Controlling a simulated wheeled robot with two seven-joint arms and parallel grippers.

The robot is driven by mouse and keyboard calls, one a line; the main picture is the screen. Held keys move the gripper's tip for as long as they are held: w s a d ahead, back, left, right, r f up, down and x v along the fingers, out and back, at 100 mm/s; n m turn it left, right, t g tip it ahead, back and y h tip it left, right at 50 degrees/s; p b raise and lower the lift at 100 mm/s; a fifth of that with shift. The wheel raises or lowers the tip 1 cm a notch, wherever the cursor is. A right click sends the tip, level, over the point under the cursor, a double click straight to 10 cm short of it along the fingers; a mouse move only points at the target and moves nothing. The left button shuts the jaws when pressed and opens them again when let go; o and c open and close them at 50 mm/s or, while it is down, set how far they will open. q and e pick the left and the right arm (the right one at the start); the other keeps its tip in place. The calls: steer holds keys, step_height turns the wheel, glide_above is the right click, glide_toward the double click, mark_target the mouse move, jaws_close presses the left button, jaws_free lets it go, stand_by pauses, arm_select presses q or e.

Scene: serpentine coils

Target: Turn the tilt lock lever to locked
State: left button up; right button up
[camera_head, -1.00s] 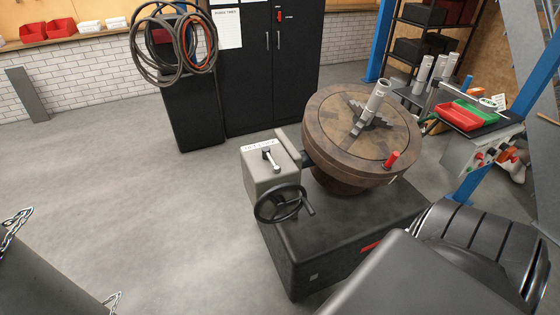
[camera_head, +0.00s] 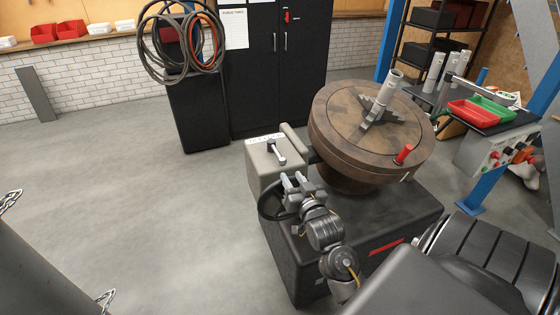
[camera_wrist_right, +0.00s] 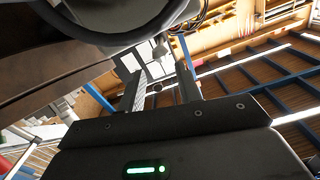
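The tilt lock lever (camera_head: 277,152) is a short pale handle with a dark pivot on top of a grey box (camera_head: 262,172), beside a white label strip (camera_head: 265,138). My right gripper (camera_head: 292,177) is at the front of the box, just below and in front of the lever, and apart from it. Its two fingers are spread with nothing visible between them; the right wrist view also shows them (camera_wrist_right: 160,88) apart. A small pale knob-like part (camera_wrist_right: 160,47) shows beyond the fingertips there; I cannot tell if it is the lever. My left gripper is not in view.
A black handwheel (camera_head: 267,203) on the box front is partly hidden by my right gripper. The tilted round table (camera_head: 335,135) with a red-handled pin (camera_head: 404,154) stands close on the right. A dark cabinet (camera_head: 265,80) is behind.

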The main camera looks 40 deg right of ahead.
mark_target(280, 156)
steer(key=p+x, duration=0.1)
steer(key=x, duration=0.9)
steer(key=shift+w+d+p, duration=0.2)
steer(key=shift+w+p, duration=0.15)
jaws_close()
